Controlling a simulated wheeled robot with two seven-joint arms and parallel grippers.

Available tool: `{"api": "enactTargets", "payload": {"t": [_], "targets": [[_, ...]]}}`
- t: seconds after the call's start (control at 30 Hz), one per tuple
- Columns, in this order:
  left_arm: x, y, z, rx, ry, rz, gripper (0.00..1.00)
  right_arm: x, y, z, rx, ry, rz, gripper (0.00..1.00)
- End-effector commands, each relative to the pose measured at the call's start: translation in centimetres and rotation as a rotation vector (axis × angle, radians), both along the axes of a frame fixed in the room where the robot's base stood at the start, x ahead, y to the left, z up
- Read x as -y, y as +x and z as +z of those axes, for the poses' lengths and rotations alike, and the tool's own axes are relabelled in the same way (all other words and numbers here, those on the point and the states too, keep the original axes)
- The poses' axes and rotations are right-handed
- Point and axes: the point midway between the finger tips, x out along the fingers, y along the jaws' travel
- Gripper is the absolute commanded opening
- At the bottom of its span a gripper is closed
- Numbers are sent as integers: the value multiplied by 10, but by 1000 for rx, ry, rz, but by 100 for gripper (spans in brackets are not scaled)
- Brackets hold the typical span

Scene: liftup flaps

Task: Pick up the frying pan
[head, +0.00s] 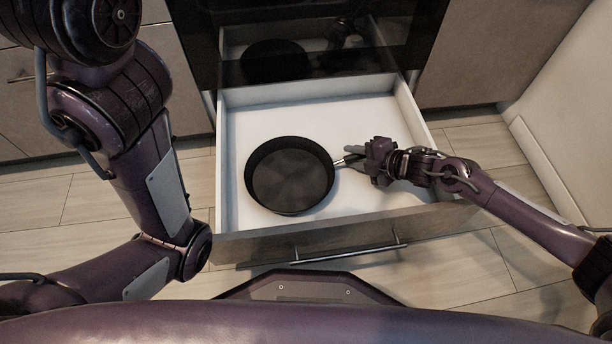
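A black round frying pan (290,175) lies in the open white drawer (245,118), with its handle (345,160) pointing right. My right gripper (356,158) is at the handle, reaching in from the right over the drawer's right wall. Its fingers are around or beside the outer part of the handle; the view is too small to tell whether they are closed on it. The end of the handle is hidden by the gripper. My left arm comes in at the left and bends low beside the drawer; its gripper is not in view.
The drawer's front panel with its bar handle (345,253) is nearest me. A dark glossy oven front (300,40) stands above the drawer's back and reflects the pan. Cabinets (500,50) flank it. The drawer floor around the pan is otherwise empty.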

Motion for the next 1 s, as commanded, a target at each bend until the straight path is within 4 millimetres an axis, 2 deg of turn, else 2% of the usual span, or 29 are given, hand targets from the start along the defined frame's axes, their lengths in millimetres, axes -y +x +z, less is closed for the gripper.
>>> {"api": "enactTargets", "payload": {"t": [0.17, 0.3, 0.4, 0.87, 1.0], "targets": [[0, 0, 1, 0, 0, 0, 36, 0, 0, 1, -1, -1, 0, 28], [0, 0, 1, 1, 0, -1, 36, 0, 0, 1, -1, -1, 0, 10], [0, 0, 1, 1, 0, -1, 36, 0, 0, 1, -1, -1, 0, 0], [0, -1, 2, 1, 0, -1, 36, -1, 1, 4, 3, 5, 1, 0], [0, 0, 7, 1, 0, -1, 36, -1, 1, 11, 3, 5, 1, 0]]}}
